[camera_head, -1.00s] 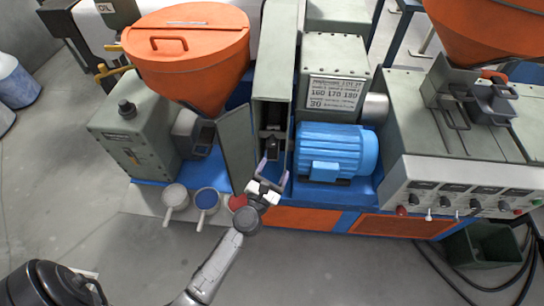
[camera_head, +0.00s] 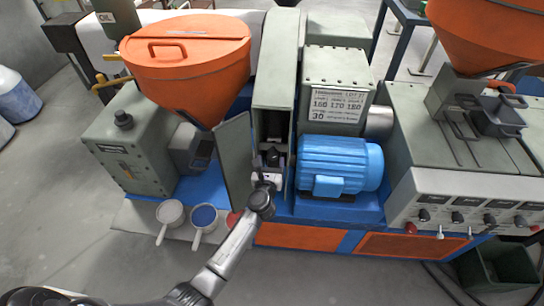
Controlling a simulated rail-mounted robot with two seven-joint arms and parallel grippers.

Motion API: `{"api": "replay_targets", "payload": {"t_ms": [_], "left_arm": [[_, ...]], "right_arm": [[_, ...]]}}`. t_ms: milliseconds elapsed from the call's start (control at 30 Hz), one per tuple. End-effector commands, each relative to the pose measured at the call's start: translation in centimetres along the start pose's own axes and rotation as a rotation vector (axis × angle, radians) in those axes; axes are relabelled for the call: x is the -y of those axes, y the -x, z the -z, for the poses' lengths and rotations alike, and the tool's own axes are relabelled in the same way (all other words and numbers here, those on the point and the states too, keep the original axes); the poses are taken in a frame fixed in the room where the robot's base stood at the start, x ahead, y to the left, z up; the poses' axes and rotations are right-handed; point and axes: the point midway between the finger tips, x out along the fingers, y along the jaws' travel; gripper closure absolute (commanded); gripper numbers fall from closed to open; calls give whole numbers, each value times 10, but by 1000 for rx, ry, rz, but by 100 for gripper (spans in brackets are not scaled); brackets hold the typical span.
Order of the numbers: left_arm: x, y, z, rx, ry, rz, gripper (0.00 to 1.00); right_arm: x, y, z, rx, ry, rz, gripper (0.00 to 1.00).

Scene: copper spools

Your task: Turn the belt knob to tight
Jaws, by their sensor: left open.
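My left gripper (camera_head: 268,166) reaches into the narrow open housing (camera_head: 272,95) between the orange hopper and the blue motor. It is open, its fingers inside the opening. A small dark part (camera_head: 274,156), which looks like the belt knob, sits between or just behind the fingers. I cannot tell whether they touch it, and its setting cannot be read. The housing's grey door (camera_head: 234,160) stands open to the left of the gripper. My right gripper is not in view.
The blue motor (camera_head: 335,166) stands close on the right of the gripper. An orange hopper (camera_head: 187,60) is at the upper left. Two scoops, one white (camera_head: 169,212) and one blue (camera_head: 204,216), lie at the front left. A control panel (camera_head: 465,205) is at the right.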

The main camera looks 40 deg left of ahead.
Motion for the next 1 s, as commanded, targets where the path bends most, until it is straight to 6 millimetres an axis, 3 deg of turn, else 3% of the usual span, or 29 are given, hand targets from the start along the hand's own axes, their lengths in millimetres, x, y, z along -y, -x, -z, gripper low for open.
{"api": "replay_targets", "payload": {"t_ms": [300,700,1000], "left_arm": [[0,-31,0,1,-1,0,31],[0,-35,0,1,-1,1,31],[0,-35,0,1,-1,0,57]], "right_arm": [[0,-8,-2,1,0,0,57],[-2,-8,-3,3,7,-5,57],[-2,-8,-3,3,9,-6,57]]}}
